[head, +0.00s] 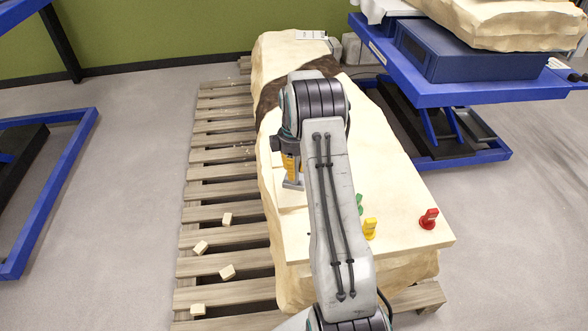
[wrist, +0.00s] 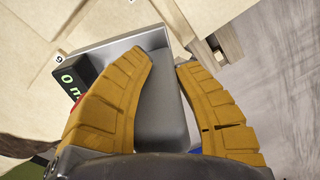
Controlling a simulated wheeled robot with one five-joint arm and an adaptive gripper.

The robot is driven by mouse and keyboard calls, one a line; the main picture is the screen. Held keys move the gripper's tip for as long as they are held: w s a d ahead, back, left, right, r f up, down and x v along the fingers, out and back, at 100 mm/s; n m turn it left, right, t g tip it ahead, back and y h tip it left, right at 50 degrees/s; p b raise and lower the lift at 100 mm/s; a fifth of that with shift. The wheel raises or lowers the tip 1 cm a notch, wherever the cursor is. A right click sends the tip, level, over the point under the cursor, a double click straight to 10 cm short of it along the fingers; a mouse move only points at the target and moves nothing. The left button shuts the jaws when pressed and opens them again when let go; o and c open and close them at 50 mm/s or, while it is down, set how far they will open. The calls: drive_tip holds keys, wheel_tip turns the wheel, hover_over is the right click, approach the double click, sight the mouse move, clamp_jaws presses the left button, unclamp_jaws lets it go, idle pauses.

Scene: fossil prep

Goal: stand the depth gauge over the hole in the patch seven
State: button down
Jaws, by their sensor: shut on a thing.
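My gripper (wrist: 164,64) is shut on the depth gauge (wrist: 163,112), a grey tool with a wide flat base and a dark display with green characters. In the head view my gripper (head: 291,165) and the gauge (head: 292,184) are at the left side of the pale block (head: 400,215), over a pale raised patch (head: 291,198). In the wrist view a small label, a 6 or a 9, shows on the pale surface (wrist: 30,70) beside the gauge's base. I see no hole there, and cannot tell whether the base touches the surface. My arm hides part of the block.
Red (head: 429,219), yellow (head: 370,228) and green (head: 359,204) small pieces stand on the block's right part. The block lies on a wooden pallet (head: 215,170) with several loose chips. A blue lift table (head: 470,95) stands at the back right.

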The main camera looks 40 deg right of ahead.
sight(294, 185)
drive_tip(key=shift+f+b, duration=2)
drive_tip(key=shift+f, duration=0.95)
drive_tip(key=shift+f+b, duration=0.4)
drive_tip(key=shift+f, duration=0.15)
